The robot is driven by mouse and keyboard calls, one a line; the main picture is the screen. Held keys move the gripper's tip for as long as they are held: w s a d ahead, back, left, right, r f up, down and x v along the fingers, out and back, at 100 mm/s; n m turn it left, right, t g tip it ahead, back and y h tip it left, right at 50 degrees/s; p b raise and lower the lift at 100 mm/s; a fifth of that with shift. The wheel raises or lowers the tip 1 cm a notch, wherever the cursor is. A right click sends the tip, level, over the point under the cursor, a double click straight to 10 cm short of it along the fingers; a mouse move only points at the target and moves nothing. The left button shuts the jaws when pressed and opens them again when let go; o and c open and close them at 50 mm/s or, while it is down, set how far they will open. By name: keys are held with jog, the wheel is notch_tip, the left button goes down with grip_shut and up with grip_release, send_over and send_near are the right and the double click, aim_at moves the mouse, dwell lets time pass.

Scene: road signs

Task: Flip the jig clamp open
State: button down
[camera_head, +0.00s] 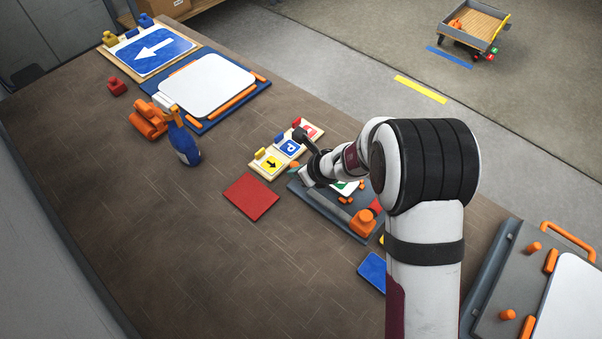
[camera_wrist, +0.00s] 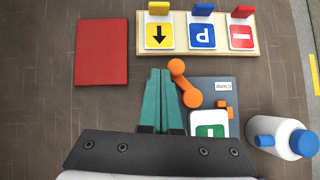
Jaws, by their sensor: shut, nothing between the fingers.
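The grey jig (camera_head: 322,204) lies on the table, partly hidden by my arm. It also shows in the wrist view (camera_wrist: 226,92). An orange clamp arm with rounded ends (camera_wrist: 184,82) lies slantwise over the jig's corner. A small green and white sign (camera_wrist: 211,131) sits on the jig, partly covered by my gripper body. My gripper (camera_wrist: 160,72) has teal fingers pressed together and empty, just left of the clamp arm. I cannot tell if they touch it. A chunky orange fitting (camera_head: 362,223) stands at the jig's other end.
A rack (camera_wrist: 190,50) with three small signs stands beyond the jig. A red plate (camera_wrist: 101,52) lies left of it. A blue spray bottle (camera_head: 184,143) stands farther off. The table's front-left area is clear.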

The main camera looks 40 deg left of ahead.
jog(key=shift+w+a, duration=0.25)
jog(key=shift+a, duration=0.45)
jog(key=shift+w+a, duration=0.1)
jog(key=shift+a, duration=0.05)
dwell(0.3)
jog(key=s+d, duration=0.1)
jog(key=s, duration=0.1)
jog(key=shift+s+d+r, duration=0.4)
jog(key=s+d+r, duration=0.3)
jog(key=s+r, duration=0.2)
jog(key=r, duration=0.3)
jog(key=shift+s+d, duration=0.35)
jog(key=shift+d, duration=0.05)
